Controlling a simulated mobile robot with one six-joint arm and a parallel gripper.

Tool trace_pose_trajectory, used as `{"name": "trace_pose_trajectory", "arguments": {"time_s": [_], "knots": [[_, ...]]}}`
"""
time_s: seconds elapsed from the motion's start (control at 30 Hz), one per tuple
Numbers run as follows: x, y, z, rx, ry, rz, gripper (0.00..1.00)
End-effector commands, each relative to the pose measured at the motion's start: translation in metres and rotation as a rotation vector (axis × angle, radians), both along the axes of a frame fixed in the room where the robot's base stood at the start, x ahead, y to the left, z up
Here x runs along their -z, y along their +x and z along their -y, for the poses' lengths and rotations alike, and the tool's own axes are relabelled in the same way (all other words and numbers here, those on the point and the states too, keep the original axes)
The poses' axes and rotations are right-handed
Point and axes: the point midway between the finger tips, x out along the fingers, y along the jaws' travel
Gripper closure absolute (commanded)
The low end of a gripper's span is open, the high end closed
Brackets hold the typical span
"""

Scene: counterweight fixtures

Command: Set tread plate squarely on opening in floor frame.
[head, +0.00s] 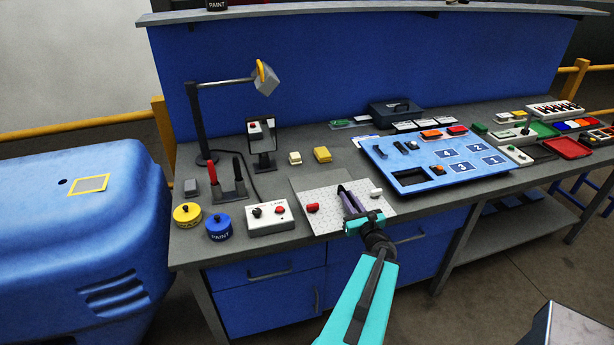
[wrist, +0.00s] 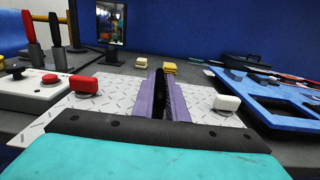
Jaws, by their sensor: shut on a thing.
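The tread plate (head: 327,216) is a pale grey, diamond-patterned plate near the counter's front edge, with a red knob (head: 313,207) at its left and a white knob (head: 376,193) at its right. The plate also fills the lower middle of the wrist view (wrist: 118,103). My gripper (head: 347,193) is over the middle of the plate, its purple fingers shut on a dark upright part between them, seemingly the plate's handle. A plain grey strip (head: 322,182) shows along the plate's back edge, perhaps the floor frame. The opening is not visible, and I cannot tell whether the plate touches the frame.
A control box (head: 269,216) with black and red knobs stands close to the plate's left. A blue numbered board (head: 409,160) lies close on the right. Yellow and cream blocks (head: 322,154) and a mirror (head: 262,143) stand behind. Paint tins (head: 219,228) are at the left.

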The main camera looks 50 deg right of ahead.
Motion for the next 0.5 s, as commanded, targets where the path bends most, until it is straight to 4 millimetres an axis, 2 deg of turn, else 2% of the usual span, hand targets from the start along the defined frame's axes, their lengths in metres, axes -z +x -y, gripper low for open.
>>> {"name": "trace_pose_trajectory", "arguments": {"time_s": [0.5], "knots": [[0.003, 0.012, 0.007, 0.000, -0.001, 0.001, 1.00]]}}
